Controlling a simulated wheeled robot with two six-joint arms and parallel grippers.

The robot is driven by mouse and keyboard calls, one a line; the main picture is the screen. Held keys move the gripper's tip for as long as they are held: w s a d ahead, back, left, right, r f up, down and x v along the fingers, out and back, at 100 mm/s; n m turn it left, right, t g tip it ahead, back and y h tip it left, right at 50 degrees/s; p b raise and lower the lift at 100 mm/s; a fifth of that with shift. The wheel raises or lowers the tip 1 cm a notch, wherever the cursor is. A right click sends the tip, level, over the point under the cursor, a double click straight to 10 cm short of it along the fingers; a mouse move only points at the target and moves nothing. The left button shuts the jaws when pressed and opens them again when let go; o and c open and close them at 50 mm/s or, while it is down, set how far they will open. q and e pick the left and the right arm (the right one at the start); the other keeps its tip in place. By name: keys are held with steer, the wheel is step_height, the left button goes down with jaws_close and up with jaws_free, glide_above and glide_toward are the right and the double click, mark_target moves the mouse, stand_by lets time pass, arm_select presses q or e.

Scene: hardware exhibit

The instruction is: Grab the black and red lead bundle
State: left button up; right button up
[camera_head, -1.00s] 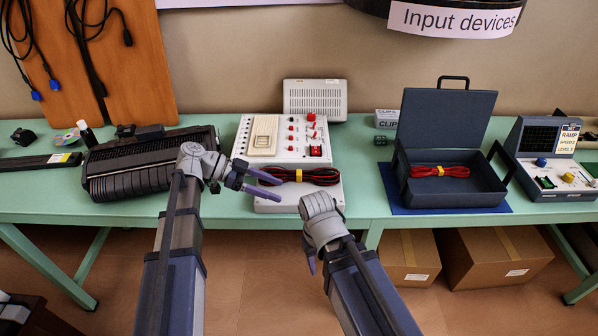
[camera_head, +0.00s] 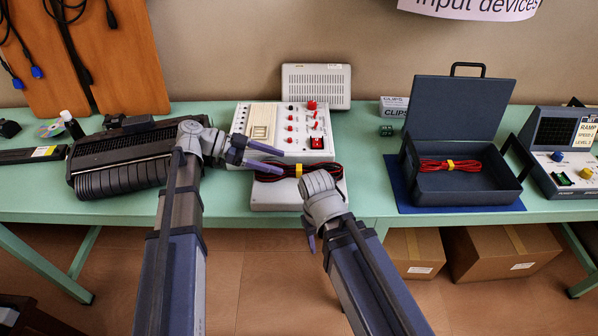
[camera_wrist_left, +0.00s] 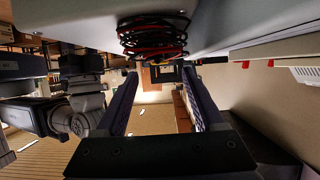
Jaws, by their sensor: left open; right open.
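A coiled black and red lead bundle (camera_head: 318,170) with a yellow tie lies on the front of a white device (camera_head: 284,196). My left gripper (camera_head: 282,161) is open at the left end of this bundle, its fingers pointing right toward it. In the left wrist view the bundle (camera_wrist_left: 152,38) sits above and beyond the open, empty fingers (camera_wrist_left: 160,76). I cannot tell whether they touch it.
The open dark case (camera_head: 470,198) stands on a blue mat to the right. A black ribbed machine (camera_head: 118,178) is left of my left arm. A grey vented box (camera_head: 316,86) stands behind the white device. The green table (camera_head: 368,170) is clear between device and case.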

mark_target(295, 167)
arm_select(q)
steer(key=shift+d+f, duration=0.15)
steer(key=shift+d, duration=0.2)
steer(key=b+x, duration=0.2)
steer(key=x, duration=0.3)
steer(key=shift+d, duration=0.1)
jaws_close()
stand_by(0.3)
